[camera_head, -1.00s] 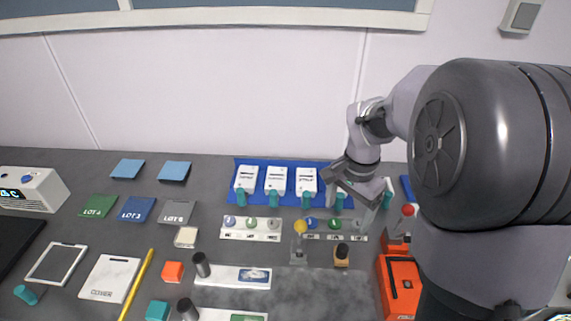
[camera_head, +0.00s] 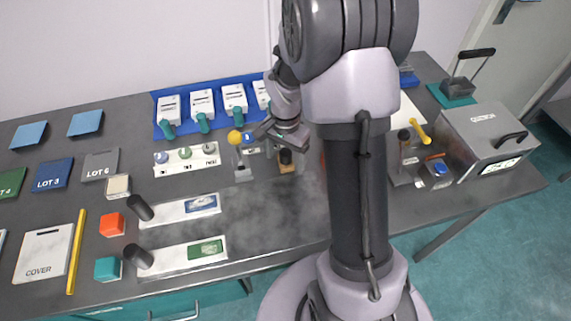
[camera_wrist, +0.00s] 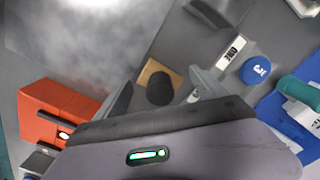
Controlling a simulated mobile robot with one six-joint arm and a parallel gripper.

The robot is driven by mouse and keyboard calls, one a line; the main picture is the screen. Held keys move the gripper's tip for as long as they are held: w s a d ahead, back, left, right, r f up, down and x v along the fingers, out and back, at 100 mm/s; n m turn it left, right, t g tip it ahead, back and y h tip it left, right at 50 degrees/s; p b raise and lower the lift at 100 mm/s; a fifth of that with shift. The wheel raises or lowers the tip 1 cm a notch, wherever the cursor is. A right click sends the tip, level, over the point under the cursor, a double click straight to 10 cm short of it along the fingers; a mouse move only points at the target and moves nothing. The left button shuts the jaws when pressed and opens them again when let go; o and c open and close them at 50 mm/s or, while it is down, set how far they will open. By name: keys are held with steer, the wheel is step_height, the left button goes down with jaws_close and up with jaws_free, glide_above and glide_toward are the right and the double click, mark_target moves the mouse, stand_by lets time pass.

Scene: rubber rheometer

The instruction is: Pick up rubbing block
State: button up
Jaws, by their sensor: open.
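A small tan wooden block with a dark round knob on top, which looks like the rubbing block (camera_head: 287,167), stands on the grey bench right of the yellow-ball stand. My gripper (camera_head: 278,148) is over it, seen from the head camera, and partly covers it. In the wrist view the block (camera_wrist: 147,74) lies ahead of my gripper (camera_wrist: 162,92), with the dark knob showing between the two spread fingers. The fingers are apart and hold nothing. I cannot tell how high they are above the block.
A stand with a yellow ball (camera_head: 235,137) is close on the left. A label strip with a blue knob (camera_wrist: 255,69) lies beside the right finger. An orange-red box (camera_wrist: 57,110) is on the other side. The bench front (camera_head: 270,215) is clear.

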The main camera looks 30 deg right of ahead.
mark_target(285, 152)
steer(key=c, duration=1.5)
steer(key=shift+r+p, duration=0.45)
steer(key=shift+r, duration=0.1)
step_height(285, 152, up, 3)
steer(key=shift+f+p, duration=0.1)
steer(key=shift+p, duration=0.7)
steer(key=s, duration=0.5)
steer(key=s+p, duration=0.1)
steer(key=s, duration=0.4)
steer(key=s+r+p, duration=0.1)
steer(key=s, duration=0.5)
steer(key=shift+a+r, duration=0.1)
steer(key=shift+a, duration=0.05)
